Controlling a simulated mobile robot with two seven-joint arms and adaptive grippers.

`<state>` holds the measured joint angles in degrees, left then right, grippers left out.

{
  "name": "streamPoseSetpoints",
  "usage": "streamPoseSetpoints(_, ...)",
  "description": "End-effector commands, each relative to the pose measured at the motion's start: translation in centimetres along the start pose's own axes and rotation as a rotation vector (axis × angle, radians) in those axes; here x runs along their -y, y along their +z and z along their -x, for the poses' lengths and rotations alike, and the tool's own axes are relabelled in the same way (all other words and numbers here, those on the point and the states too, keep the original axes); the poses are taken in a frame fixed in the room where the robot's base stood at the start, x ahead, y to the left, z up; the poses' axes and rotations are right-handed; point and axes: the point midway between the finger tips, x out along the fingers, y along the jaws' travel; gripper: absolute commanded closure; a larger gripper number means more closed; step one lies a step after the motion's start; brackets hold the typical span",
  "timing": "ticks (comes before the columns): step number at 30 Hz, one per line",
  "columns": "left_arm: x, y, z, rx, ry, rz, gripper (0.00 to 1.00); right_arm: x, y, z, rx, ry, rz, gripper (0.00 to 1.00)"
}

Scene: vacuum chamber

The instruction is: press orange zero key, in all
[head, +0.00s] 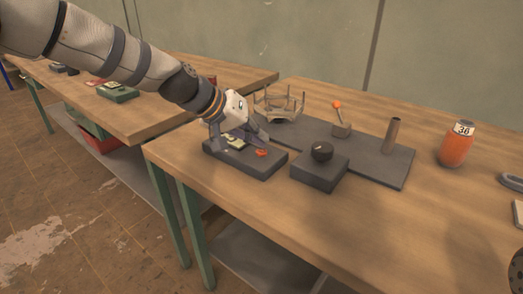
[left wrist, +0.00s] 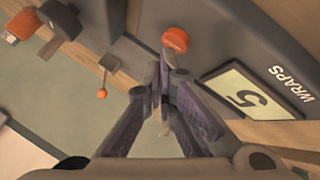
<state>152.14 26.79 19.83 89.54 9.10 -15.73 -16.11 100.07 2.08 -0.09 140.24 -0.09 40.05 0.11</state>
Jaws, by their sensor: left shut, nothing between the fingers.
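The orange key (head: 262,152) is a round button on the dark grey counter box (head: 248,165) near the table's left edge. It also shows in the left wrist view (left wrist: 175,39), just beyond the fingertips. The box has a pale display (left wrist: 243,94) reading 5, beside the word WRAPS. My left gripper (head: 262,138) is shut and empty, and it comes down over the box from behind. Its fingertips (left wrist: 163,66) are close to the key. I cannot tell whether they touch it. My right gripper is not in view.
Right of the counter stands a dark box with a black knob (head: 321,151). Behind are a grey plate (head: 365,167), a wire-pronged holder (head: 280,105), an orange-tipped lever (head: 338,112) and a metal tube (head: 391,136). An orange jar (head: 456,149) marked 36 stands right. The front tabletop is clear.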

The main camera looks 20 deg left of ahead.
Motion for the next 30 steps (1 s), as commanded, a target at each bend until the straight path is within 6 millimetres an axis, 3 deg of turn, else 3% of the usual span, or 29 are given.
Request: streamPoseSetpoints(30,0.46,0.5,-0.64,0.002,0.0,0.001,1.0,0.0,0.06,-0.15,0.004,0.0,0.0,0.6)
